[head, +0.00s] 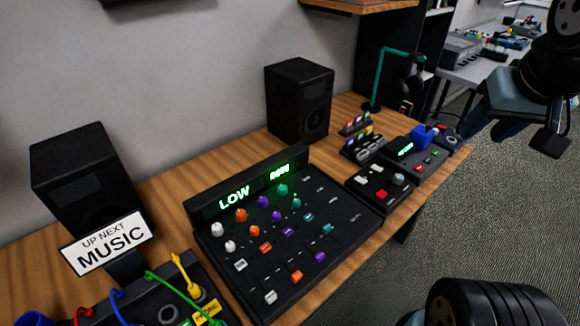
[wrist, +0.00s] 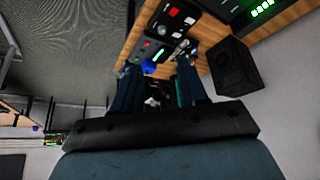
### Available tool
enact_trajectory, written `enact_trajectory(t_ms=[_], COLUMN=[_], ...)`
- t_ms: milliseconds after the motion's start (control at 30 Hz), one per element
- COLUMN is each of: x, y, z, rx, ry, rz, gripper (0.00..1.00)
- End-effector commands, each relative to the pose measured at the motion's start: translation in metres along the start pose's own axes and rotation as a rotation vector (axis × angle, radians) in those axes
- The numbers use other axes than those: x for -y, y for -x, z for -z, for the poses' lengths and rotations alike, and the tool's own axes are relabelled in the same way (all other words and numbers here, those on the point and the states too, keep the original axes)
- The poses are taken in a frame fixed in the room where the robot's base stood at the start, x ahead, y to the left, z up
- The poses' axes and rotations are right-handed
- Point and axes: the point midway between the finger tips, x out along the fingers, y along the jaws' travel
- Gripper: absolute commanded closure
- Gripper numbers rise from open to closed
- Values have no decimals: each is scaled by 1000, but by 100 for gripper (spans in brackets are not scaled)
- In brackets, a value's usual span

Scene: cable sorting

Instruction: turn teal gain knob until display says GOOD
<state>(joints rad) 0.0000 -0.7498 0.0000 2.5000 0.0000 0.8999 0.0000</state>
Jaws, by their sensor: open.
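The mixer (head: 330,245) stands on the wooden desk. Its display (head: 234,196) reads LOW in green, beside lit green bars. Two teal knobs sit at the right end of the knob rows, an upper one (head: 282,190) and a lower one (head: 296,202). I cannot read which is the gain knob. A teal fader cap (head: 309,216) is below them. My gripper (head: 490,125) is up at the right, over the floor and well away from the mixer. In the wrist view my gripper (wrist: 158,68) has its fingers apart, with nothing seen held between them.
Two black speakers stand behind, one at left (head: 85,180) and one at centre (head: 300,98). A sign reading UP NEXT MUSIC (head: 107,243) and a cable box are at front left. Small control boxes (head: 380,187) and a teal headphone stand (head: 378,80) are right of the mixer.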

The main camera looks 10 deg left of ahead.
Motion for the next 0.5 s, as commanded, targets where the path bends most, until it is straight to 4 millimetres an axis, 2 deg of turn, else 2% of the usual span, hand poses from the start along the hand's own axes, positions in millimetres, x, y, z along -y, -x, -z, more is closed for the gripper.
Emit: enact_trajectory(t_ms=[233, 367, 500], x=[0, 1, 10], y=[0, -1, -8], z=[0, 2, 15], rx=[0, 4, 29], ry=[0, 8, 53], rz=[0, 2, 16], gripper=[57, 45, 44])
